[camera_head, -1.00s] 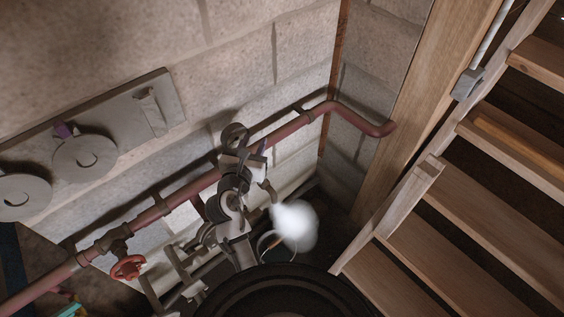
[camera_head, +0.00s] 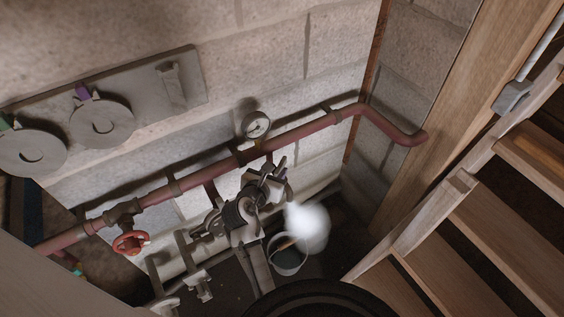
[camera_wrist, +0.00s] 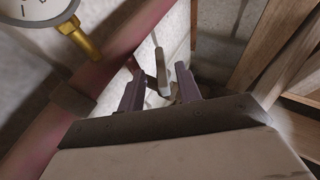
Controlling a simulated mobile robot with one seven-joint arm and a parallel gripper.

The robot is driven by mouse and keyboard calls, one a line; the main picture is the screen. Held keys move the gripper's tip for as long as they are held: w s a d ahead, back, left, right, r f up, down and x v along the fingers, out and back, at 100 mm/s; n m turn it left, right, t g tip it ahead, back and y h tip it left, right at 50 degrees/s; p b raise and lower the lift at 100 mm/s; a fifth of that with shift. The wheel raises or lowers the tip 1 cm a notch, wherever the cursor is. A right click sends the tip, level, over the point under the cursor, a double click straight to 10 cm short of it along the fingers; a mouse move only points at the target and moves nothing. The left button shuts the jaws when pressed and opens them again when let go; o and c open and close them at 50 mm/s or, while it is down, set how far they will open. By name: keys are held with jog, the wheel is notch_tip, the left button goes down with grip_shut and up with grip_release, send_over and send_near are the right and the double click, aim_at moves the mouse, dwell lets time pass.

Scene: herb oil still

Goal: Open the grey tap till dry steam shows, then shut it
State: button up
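The grey tap (camera_wrist: 161,72) shows in the wrist view as a thin upright lever beside the red pipe. My gripper (camera_wrist: 160,92) has its two fingers apart, with the lever between them, nearer the right finger; I cannot tell whether they touch. In the head view my gripper (camera_head: 274,172) is just below the red pipe and hides most of the tap. A white puff of steam (camera_head: 307,227) hangs to the right of my gripper, above a small bucket (camera_head: 287,262). The puff looks thick and white.
The red pipe (camera_head: 300,131) runs along the block wall with a round gauge (camera_head: 256,125) on it. A red handwheel (camera_head: 130,243) sits lower left. Wooden stairs (camera_head: 480,245) close off the right. Grey discs (camera_head: 102,122) hang on a wall board.

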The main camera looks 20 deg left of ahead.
aim_at(281, 164)
jog(key=shift+x, duration=2.65)
jog(key=shift+d, duration=0.1)
jog(key=shift+p, duration=0.3)
grip_shut()
